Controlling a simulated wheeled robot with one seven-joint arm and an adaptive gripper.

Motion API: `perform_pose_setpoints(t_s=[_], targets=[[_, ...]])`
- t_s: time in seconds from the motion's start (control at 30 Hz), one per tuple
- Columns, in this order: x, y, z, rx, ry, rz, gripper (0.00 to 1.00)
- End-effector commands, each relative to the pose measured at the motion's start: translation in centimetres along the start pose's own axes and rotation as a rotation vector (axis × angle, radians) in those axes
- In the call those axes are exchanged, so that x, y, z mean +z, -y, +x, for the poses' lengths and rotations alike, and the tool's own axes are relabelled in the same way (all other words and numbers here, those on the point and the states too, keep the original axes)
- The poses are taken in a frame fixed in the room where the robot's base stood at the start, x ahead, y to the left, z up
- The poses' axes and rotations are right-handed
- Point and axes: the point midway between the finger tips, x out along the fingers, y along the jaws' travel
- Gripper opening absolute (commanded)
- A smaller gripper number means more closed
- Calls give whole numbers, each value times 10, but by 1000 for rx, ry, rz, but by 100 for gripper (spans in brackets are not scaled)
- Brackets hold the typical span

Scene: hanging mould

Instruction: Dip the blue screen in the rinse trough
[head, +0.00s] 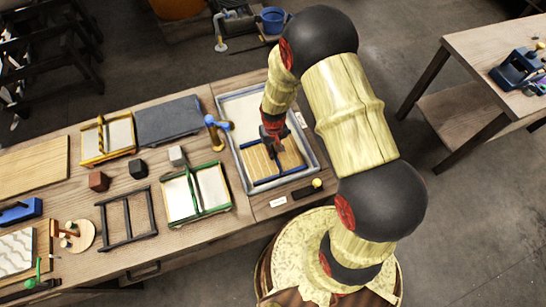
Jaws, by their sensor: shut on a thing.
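The rinse trough (236,163) is a grey-rimmed rectangular tray with a pale inside, at the right end of the long workbench. The blue screen (284,179) shows as a blue-edged frame around wood-coloured slats at the near end of the trough, within its rim in the picture. My gripper (273,140) points down over the screen and is shut on its middle bar, which the fingers partly hide. I cannot tell whether the screen touches the trough's bottom or hangs just above it.
A green-framed screen (167,202) and a yellow-framed screen (84,147) stand left of the trough. A blue-topped tap-like piece (216,124) is close to its left rim. A dark slab (168,119), small blocks and a black frame (103,221) take up more bench.

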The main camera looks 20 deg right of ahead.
Motion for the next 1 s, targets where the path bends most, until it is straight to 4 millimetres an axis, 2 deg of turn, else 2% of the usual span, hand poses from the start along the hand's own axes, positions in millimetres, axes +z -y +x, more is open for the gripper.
perform_pose_setpoints(t_s=[1.0], targets=[[0, 0, -76, 0, -1, 0, 0]])
